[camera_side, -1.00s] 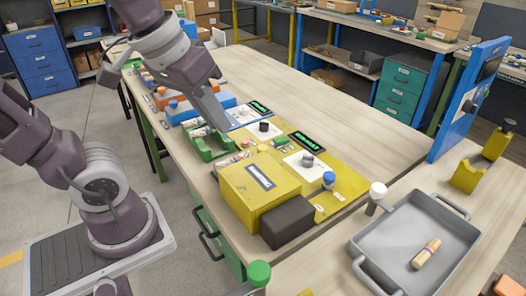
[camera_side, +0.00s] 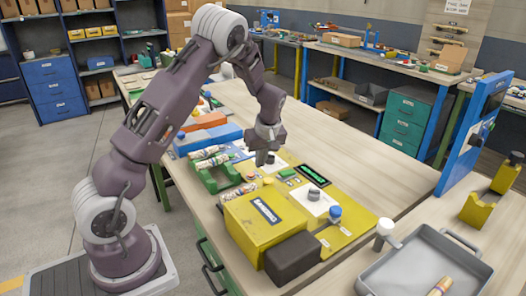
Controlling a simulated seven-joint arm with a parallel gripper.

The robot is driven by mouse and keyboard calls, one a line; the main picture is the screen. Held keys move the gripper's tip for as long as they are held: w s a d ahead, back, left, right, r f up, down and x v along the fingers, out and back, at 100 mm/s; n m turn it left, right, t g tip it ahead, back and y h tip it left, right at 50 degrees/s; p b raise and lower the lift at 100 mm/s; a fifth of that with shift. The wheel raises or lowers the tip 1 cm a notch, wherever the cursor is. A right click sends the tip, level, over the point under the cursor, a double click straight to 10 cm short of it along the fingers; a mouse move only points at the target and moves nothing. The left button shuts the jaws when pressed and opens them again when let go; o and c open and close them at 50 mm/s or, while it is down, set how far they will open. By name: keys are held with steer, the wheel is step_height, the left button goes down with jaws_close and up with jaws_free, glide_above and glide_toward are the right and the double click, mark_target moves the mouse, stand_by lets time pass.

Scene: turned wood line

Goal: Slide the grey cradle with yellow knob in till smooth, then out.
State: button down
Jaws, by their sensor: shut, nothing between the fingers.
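My gripper (camera_side: 265,158) points down above the yellow mat's far-left part, behind the yellow box. Its fingers are shut and look empty. A light turned wood piece (camera_side: 240,191) lies at the box's left side. I cannot clearly make out a grey cradle with a yellow knob under or beside it. The box interior is hidden.
A green rack (camera_side: 222,178) holds turned pieces left of the box. A black display with green text (camera_side: 314,175), a grey knob (camera_side: 314,195) and a blue knob (camera_side: 335,213) are right of it. A grey tray (camera_side: 400,262) stands at the near right.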

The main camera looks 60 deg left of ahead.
mark_target(280, 189)
steer(key=shift+x, duration=1.1)
steer(key=d, duration=0.2)
steer(key=shift+s+d, duration=0.15)
steer(key=shift+d, duration=0.2)
steer(key=shift+s+d, duration=0.15)
steer(key=shift+d, duration=0.5)
